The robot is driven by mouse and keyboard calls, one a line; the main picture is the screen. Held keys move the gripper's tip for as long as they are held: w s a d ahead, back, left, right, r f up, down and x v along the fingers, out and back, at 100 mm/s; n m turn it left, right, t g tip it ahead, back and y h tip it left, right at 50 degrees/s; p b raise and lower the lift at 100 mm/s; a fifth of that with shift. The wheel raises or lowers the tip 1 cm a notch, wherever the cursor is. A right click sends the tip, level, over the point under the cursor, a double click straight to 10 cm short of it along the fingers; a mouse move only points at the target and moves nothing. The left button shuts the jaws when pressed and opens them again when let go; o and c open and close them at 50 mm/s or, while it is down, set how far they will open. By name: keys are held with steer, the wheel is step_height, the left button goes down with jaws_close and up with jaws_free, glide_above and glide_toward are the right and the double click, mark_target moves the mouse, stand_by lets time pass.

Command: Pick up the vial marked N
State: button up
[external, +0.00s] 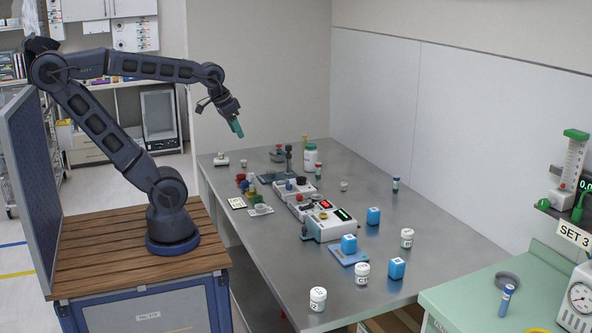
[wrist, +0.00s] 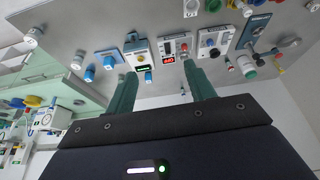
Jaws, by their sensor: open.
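No letter N is legible on any vial. One small blue-capped vial (external: 396,184) stands upright at the right of the steel table. A slim vial with a red cap (external: 318,172) stands beside a white jar with a green lid at the back. My gripper (external: 238,130) is raised above the table's far left end. Its teal fingers (wrist: 160,70) are apart with nothing held between them.
The steel table (external: 440,215) carries devices with lit displays (external: 328,222), blue cubes (external: 373,215), white lidded jars (external: 318,299) and the green-lidded jar (external: 310,157). A stand (external: 289,160) rises at the back. The table's right back side is mostly clear beside the wall.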

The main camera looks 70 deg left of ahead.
steer(key=w+a+n+g, duration=0.2)
steer(key=w+a+n, duration=0.3)
steer(key=w+a, duration=1.55)
steer(key=n+g, duration=0.2)
steer(key=n, duration=0.4)
glide_above(244, 163)
steer(key=a, duration=0.2)
step_height(244, 163, down, 26)
steer(key=f, duration=0.1)
steer(key=shift+w+d+f, duration=0.1)
steer(key=shift+f, duration=2.4)
steer(key=shift+w+d+f, duration=0.1)
steer(key=shift+f, duration=2.35)
steer(key=c, duration=1)
steer(key=shift+c, duration=0.2)
steer(key=shift+r, duration=0.15)
